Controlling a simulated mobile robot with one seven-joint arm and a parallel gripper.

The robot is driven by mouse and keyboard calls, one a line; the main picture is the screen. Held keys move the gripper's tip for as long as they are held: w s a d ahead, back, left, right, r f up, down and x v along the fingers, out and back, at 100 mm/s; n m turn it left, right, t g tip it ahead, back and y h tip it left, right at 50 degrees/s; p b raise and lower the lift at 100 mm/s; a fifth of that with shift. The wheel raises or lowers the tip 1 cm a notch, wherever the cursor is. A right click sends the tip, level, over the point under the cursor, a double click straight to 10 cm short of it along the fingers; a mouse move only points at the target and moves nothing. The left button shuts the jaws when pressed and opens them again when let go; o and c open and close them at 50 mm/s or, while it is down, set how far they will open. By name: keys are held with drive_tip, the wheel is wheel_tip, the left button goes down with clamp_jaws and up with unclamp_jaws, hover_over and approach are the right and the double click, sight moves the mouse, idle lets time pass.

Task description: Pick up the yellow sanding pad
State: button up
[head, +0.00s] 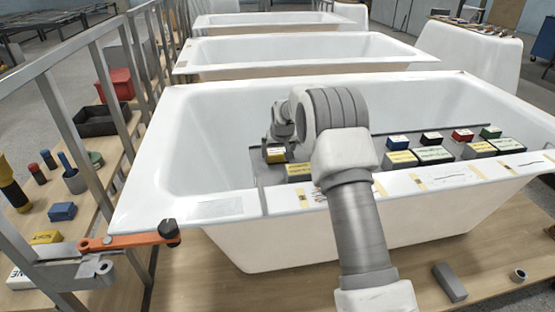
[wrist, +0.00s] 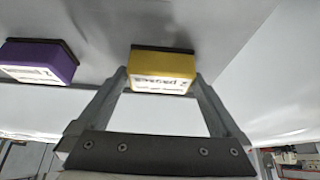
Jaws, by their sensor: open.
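The yellow sanding pad (wrist: 162,66) is a small yellow block with a dark backing and a white printed label, in the upper middle of the wrist view. My gripper (wrist: 160,82) is open, with one finger on each side of the pad's near end; I cannot tell whether they touch it. My wrist and arm hide part of the tub there.
A purple pad (wrist: 38,62) lies left of the yellow one. Several labelled blocks (head: 435,153) stand along the right of the front tub (head: 190,150). An orange clamp (head: 130,241) grips its left corner. A metal rail and a cluttered bench (head: 95,215) flank the left.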

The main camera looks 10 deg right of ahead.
sight(281, 152)
drive_tip(key=shift+w+f, duration=0.1)
drive_tip(key=shift+f, duration=0.05)
drive_tip(key=c, duration=1.1)
drive_tip(key=shift+r+p, duration=0.3)
drive_tip(key=shift+r, duration=0.4)
drive_tip(key=r, duration=0.2)
drive_tip(key=d+r+p, duration=0.1)
drive_tip(key=shift+s+r, duration=0.2)
drive_tip(key=shift+r, duration=0.15)
drive_tip(key=s+d+r, duration=0.1)
drive_tip(key=d+r, duration=0.1)
drive_tip(key=d, duration=0.1)
drive_tip(key=s+d+r+p, duration=0.1)
drive_tip(key=s+d+r, duration=0.1)
drive_tip(key=d, duration=0.1)
drive_tip(key=s+d+r+p, duration=0.1)
drive_tip(key=s+d+r, duration=0.1)
drive_tip(key=d, duration=0.1)
drive_tip(key=shift+s, duration=0.25)
